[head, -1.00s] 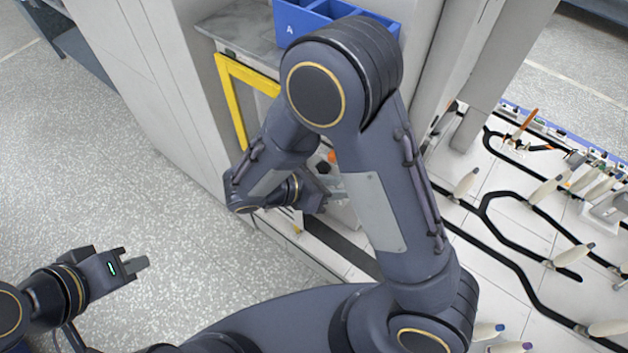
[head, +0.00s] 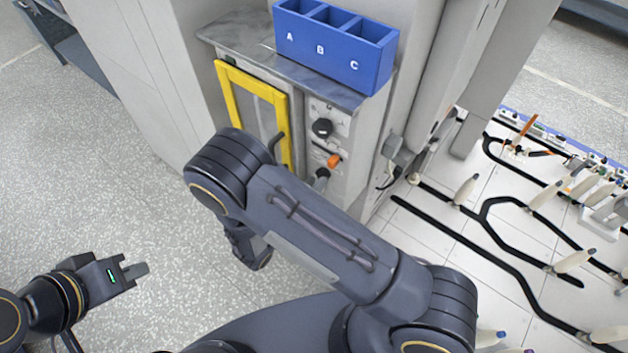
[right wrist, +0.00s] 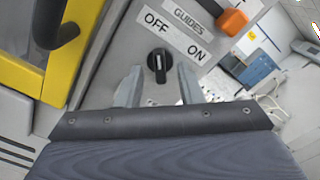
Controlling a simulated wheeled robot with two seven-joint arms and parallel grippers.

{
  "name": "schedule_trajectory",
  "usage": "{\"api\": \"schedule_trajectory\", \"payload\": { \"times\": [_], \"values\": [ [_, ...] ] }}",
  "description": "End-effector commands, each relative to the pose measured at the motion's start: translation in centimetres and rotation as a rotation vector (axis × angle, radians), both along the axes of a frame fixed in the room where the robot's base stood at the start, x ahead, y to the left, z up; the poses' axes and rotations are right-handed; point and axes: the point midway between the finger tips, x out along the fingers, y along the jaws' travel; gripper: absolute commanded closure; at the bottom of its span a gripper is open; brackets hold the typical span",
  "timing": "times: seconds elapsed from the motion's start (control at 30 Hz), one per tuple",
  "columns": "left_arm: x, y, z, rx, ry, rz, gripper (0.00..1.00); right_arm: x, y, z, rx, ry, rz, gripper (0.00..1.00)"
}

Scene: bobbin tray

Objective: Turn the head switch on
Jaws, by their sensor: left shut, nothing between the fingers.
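A control panel carries a black round knob (head: 322,127), an orange handle (head: 334,160) and a lower dark switch (head: 322,175), partly behind my right arm in the head view. In the right wrist view a black rotary switch (right wrist: 158,65) stands between OFF and ON labels, its white mark roughly upright in the picture. A GUIDES label and the orange handle (right wrist: 233,20) are above it. No HEAD label is readable. My right gripper (right wrist: 158,88) is open, fingers on either side of the switch in the picture, apparently not gripping it. My left gripper (head: 136,271) is shut and empty.
A yellow-framed door (head: 232,95) with a dark handle is left of the panel. A blue bin (head: 345,55) marked A, B, C sits on the grey shelf above. White bobbins on black tracks are at right. Open floor lies at left.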

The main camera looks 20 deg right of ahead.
Motion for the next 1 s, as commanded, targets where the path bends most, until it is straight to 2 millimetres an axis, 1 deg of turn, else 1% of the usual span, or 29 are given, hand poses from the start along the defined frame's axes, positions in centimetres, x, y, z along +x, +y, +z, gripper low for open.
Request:
{"api": "schedule_trajectory", "payload": {
  "times": [0.1,0.37,0.6,0.63,0.87,1.0],
  "values": [
    [0.0,0.0,0.21,0.0,0.0,0.0,1.0,0.36,-0.59,0.01,0.0,0.0,-0.001,0.66],
    [0.0,-0.01,0.17,0.0,0.0,0.0,1.0,0.43,-0.68,-0.05,0.001,0.0,-0.001,0.66],
    [0.0,-0.01,0.17,0.0,0.0,0.0,1.0,0.43,-0.66,-0.04,0.001,0.0,-0.001,0.98],
    [0.0,-0.01,0.17,0.0,0.0,0.0,1.0,0.43,-0.66,-0.04,0.001,0.0,-0.001,1.0],
    [0.0,0.0,0.06,0.0,0.0,0.0,1.0,0.43,-0.65,-0.07,0.005,-0.005,-0.001,1.0],
    [0.0,0.0,-0.4,0.0,0.0,0.0,1.0,0.44,-0.66,-0.19,0.023,-0.029,-0.001,1.0]
  ]
}}
